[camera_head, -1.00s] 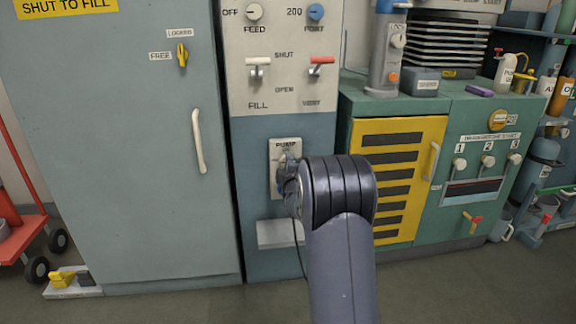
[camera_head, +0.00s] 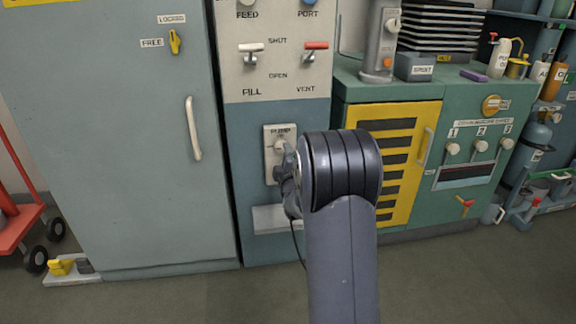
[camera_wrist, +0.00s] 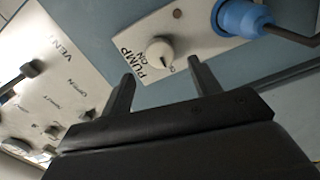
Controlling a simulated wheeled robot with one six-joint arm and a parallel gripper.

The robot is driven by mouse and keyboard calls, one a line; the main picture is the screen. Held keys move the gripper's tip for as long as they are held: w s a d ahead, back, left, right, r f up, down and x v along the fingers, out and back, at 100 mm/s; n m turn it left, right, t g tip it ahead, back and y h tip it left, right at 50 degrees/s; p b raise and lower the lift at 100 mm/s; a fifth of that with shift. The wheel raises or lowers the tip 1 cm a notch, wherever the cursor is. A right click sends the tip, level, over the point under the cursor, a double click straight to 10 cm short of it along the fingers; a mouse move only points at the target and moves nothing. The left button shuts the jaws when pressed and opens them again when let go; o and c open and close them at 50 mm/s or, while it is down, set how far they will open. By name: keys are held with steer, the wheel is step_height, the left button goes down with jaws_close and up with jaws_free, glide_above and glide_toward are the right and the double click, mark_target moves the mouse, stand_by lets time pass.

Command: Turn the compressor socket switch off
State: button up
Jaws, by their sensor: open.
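The socket plate (camera_head: 270,163) marked PUMP is on the blue lower panel, left of my arm in the head view. In the wrist view the plate (camera_wrist: 190,20) carries a round white knob (camera_wrist: 160,52) with small ON and OFF-like lettering beside it. A blue plug (camera_wrist: 240,17) with a dark cable sits in the same plate. My gripper (camera_wrist: 161,84) is open and empty. Its two fingers point toward the knob, one on either side of it in the picture, and appear short of it. In the head view my arm hides part of the plate and the plug.
Above are the red VENT lever (camera_head: 316,45) and white FILL lever (camera_head: 251,49). A grey locker (camera_head: 125,150) stands left, a green cabinet (camera_head: 470,110) with a yellow louvred door (camera_head: 375,190) right. A pale ledge (camera_head: 268,217) juts below the plate. The floor in front is open.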

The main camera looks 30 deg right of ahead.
mark_target(282, 148)
steer(key=shift+p+v, duration=0.45)
steer(key=shift+v, duration=2.2)
steer(key=b+x, duration=0.3)
steer(key=x, duration=0.8)
steer(key=shift+f, duration=0.1)
steer(key=shift+s, duration=0.15)
